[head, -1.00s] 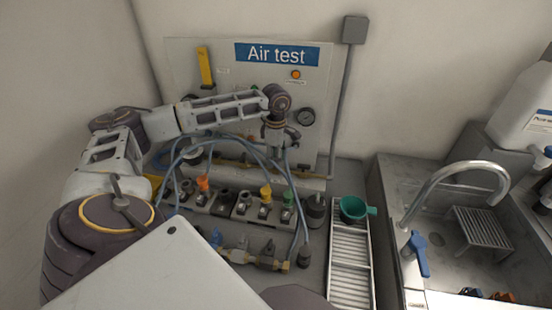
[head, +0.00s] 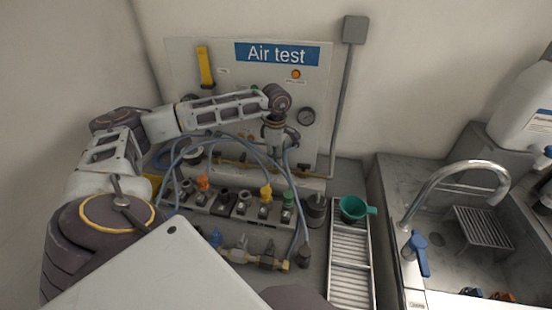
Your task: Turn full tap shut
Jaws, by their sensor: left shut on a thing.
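The grey test panel (head: 228,119) with a blue "Air test" sign stands against the back wall. A brass pipe (head: 240,164) runs along its lower part. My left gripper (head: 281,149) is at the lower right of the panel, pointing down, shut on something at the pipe. That thing is mostly hidden by the gripper; it appears to be a tap handle. I cannot read a "full" label. A dark small handle (head: 303,166) shows just right of the gripper. My right gripper is not in view.
Blue hoses (head: 228,137) loop below my left arm over a row of coloured fittings. A green cup (head: 353,208) stands on a rack; a sink with a tap (head: 455,172) is at right.

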